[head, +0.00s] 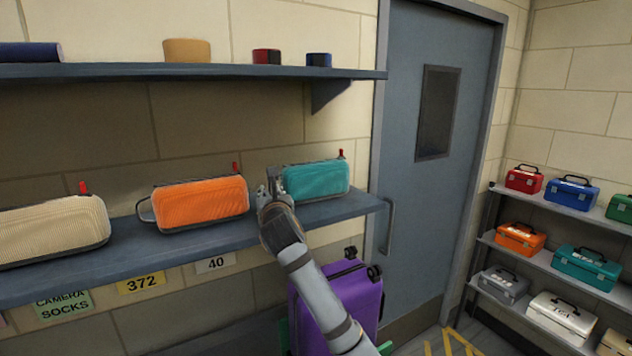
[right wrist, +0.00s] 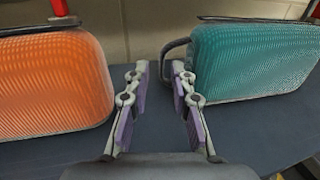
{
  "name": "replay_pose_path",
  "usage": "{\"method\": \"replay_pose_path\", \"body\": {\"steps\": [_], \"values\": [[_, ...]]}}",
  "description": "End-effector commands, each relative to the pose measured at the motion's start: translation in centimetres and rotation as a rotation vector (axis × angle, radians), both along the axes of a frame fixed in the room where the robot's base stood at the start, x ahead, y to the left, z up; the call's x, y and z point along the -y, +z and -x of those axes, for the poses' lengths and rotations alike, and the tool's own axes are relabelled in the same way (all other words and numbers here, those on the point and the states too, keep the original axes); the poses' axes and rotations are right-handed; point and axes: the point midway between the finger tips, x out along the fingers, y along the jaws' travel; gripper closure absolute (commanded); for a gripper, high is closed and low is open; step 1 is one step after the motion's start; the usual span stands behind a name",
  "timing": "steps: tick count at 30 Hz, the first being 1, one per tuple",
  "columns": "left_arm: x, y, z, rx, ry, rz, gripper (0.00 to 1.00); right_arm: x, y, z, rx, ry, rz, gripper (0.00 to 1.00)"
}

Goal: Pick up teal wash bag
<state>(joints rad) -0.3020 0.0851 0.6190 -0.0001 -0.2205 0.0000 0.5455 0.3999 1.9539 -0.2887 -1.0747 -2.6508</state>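The teal wash bag (head: 316,179) lies on the lower wall shelf, at its right part, with a red tab on top and a grey loop handle at its left end. My right gripper (head: 269,190) is at the bag's left end, over the shelf. In the right wrist view, the teal wash bag (right wrist: 252,62) is at the right, and my right gripper (right wrist: 159,68) is open with an empty-looking gap between its fingers. The right finger's tip overlaps the handle loop (right wrist: 167,58); I cannot tell whether they touch. My left gripper is not in view.
An orange bag (head: 203,203) is close on the gripper's left, and a cream bag (head: 52,229) is farther left on the same shelf (head: 120,258). An upper shelf (head: 190,71) hangs above. A purple suitcase (head: 366,298) stands below the shelf's right end.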

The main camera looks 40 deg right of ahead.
Motion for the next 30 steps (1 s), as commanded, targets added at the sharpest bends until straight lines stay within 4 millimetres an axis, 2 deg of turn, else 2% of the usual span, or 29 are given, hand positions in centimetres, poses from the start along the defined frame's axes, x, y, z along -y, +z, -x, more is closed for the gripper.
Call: {"method": "replay_pose_path", "body": {"steps": [1,4,7,10,13,17,22,30], "values": [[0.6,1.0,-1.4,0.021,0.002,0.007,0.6,0.4,0.4,-0.5,-0.003,-0.001,0.001,0.76],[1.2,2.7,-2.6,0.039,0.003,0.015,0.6,1.4,0.4,-2.0,-0.004,-0.002,0.0,0.76],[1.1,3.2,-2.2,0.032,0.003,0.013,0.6,2.2,0.0,-3.4,-0.002,-0.002,-0.001,0.76],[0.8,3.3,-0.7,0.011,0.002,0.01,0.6,2.5,-0.2,-4.1,-0.001,-0.001,0.0,0.76],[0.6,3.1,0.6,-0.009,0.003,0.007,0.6,2.5,-0.3,-4.2,0.0,0.0,-0.001,0.76],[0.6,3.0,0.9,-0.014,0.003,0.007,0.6,2.5,-0.4,-4.2,0.0,0.0,-0.001,0.78],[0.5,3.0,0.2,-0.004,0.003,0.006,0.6,2.5,-0.4,-4.2,0.0,0.0,-0.001,1.0],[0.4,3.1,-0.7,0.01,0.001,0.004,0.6,2.5,-0.4,-4.2,0.0,0.0,-0.001,1.0]]}}
